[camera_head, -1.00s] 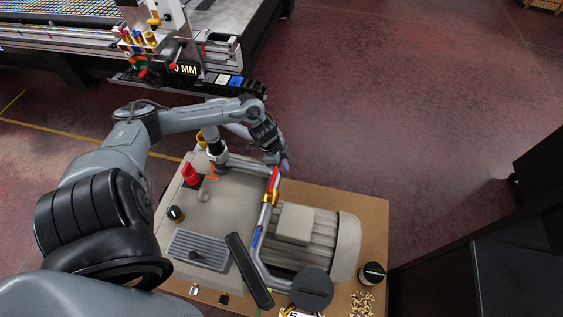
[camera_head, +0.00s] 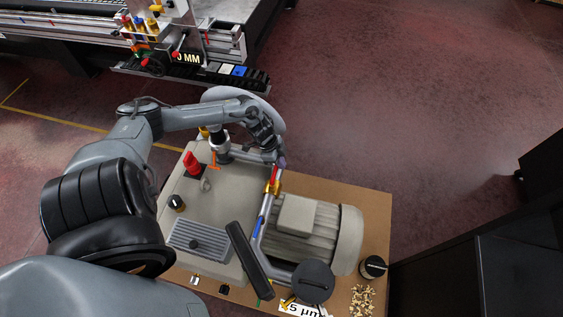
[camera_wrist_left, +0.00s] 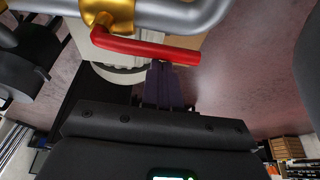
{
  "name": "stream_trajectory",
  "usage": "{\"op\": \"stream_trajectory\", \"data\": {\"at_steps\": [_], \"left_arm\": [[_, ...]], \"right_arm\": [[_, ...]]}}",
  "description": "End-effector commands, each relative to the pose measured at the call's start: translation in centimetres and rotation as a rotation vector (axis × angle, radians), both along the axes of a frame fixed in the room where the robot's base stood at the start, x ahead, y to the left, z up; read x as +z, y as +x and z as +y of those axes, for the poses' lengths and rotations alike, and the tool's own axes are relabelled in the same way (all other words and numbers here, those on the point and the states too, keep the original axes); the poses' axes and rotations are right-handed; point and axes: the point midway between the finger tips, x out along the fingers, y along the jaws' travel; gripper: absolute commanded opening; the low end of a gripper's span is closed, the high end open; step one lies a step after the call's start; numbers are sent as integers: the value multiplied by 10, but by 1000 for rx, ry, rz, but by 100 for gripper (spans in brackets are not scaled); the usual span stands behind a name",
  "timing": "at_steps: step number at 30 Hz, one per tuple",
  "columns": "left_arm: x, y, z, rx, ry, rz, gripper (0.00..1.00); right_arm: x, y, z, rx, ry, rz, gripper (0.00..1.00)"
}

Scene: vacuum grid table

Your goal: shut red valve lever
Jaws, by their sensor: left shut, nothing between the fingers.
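The red valve lever (camera_head: 275,174) sits on a brass valve body (camera_head: 271,188) in the silver pipe of the pump unit. In the left wrist view the lever (camera_wrist_left: 145,48) runs from the brass valve body (camera_wrist_left: 106,14) to the right, roughly alongside the pipe and slightly slanted to it. My left gripper (camera_head: 281,161) is at the lever's free end, partly covering it in the head view. Its purple fingers (camera_wrist_left: 163,72) are shut and empty, with their tips right by the lever near its free end. I cannot tell whether they touch. My right gripper is out of view.
A ribbed grey motor (camera_head: 335,238) lies right of the pipe. A red knob (camera_head: 192,164) and a black handle (camera_head: 247,262) stand on the grey unit. Brass fittings (camera_head: 361,300) lie on the board's front corner. Open floor lies to the right.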

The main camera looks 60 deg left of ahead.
Motion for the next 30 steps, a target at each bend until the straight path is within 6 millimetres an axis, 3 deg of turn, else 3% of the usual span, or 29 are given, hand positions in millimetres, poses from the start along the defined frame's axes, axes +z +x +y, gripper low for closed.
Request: {"op": "stream_trajectory", "data": {"at_steps": [7, 14, 30], "left_arm": [[2, -1, 0, 11, -1, 1, 0], [4, -4, 4, 76, 0, 3, 0], [9, -30, 20, 510, -2, 6, 0]], "right_arm": [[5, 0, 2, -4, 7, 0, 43], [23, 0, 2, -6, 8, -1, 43], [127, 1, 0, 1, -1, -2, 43]]}}
